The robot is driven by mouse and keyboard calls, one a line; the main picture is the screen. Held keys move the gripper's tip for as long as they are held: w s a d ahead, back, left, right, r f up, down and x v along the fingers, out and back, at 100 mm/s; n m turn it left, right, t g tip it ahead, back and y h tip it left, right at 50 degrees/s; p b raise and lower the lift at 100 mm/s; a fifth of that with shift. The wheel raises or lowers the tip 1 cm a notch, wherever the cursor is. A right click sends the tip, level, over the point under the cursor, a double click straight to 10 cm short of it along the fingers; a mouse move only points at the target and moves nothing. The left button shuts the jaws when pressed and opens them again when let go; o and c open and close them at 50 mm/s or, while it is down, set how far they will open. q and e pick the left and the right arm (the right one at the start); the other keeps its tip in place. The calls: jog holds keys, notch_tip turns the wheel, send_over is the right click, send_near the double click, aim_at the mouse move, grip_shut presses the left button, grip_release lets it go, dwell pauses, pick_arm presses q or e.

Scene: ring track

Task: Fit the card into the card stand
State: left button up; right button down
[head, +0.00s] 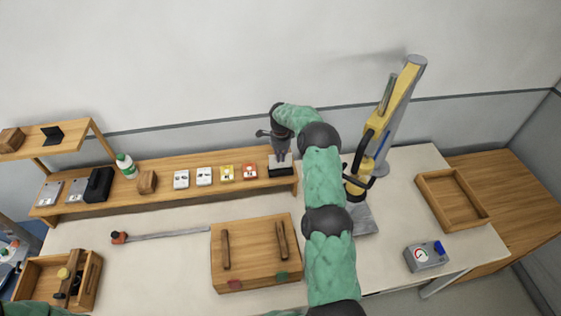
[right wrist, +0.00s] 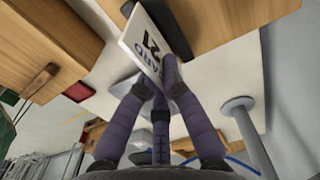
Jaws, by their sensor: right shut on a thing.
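My right gripper (head: 281,152) is at the right end of the long wooden shelf. It is shut on a white card (head: 280,163), which stands upright over the dark card stand (head: 281,172). My left gripper is outside the head view; only a bit of green sleeve shows at the lower left.
Several small cards (head: 204,176) stand along the shelf (head: 160,198), left of the stand. A yellow and grey machine (head: 385,120) rises close right of my arm. A wooden board with handles (head: 256,254) lies in front. The bench's left-middle is mostly clear.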

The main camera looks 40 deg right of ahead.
jog(key=shift+f+p, duration=0.6)
jog(key=shift+f, duration=0.95)
jog(key=shift+f, duration=0.15)
jog(key=c, duration=1.4)
grip_release()
